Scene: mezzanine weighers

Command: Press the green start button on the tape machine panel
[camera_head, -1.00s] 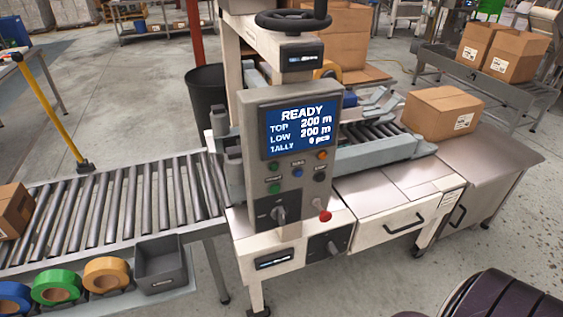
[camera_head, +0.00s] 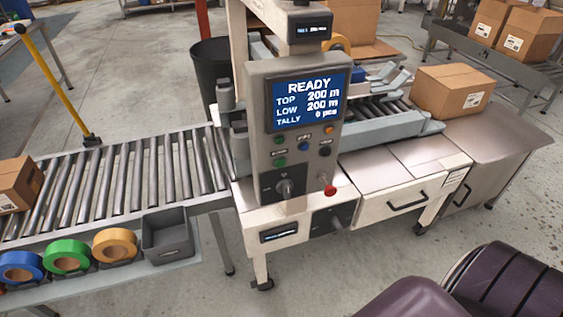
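The tape machine panel (camera_head: 257,110) stands upright in the middle of the view, with a lit blue screen (camera_head: 307,100) reading READY, TOP 200 m, LOW 200 m and TALLY 0 pcs. Below the screen, a green button (camera_head: 279,162) sits on the left side, with a darker green light or button (camera_head: 279,139) above it. A blue button (camera_head: 303,146), a black button (camera_head: 325,150) and an orange one (camera_head: 329,130) are to the right. The small labels cannot be read. Neither of my grippers is in view, and nothing covers the panel.
A black rotary knob (camera_head: 286,188) and a red knob (camera_head: 329,190) are lower on the machine. A roller conveyor (camera_head: 110,190) runs left, with tape rolls (camera_head: 115,244) and a grey bin (camera_head: 168,233) along its front. A cardboard box (camera_head: 452,90) sits right of the machine.

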